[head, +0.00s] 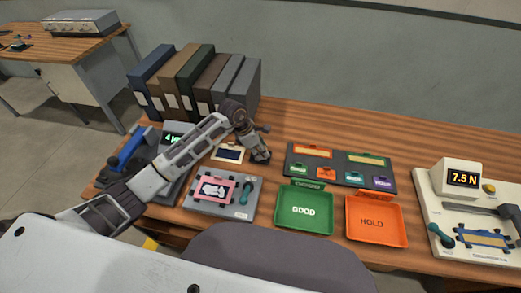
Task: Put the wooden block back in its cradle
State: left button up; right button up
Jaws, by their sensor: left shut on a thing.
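My left arm comes in from the left, and its gripper (261,156) points down at the table between the binders and the dark board. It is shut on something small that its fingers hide. I cannot make out the wooden block for certain, nor a clear cradle for it. My right gripper is not in view.
A row of binders (190,85) stands behind the arm. A dark board (341,168) with coloured labels lies right of the gripper. Nearer are a grey fixture (240,209), a green GOOD tray (305,226) and an orange HOLD tray (376,237). A 7.5 N tester (455,198) stands far right.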

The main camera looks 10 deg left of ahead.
pick_arm(q)
jog(key=shift+f, duration=0.1)
jog(key=o, duration=0.9)
jog(key=v, duration=1.2)
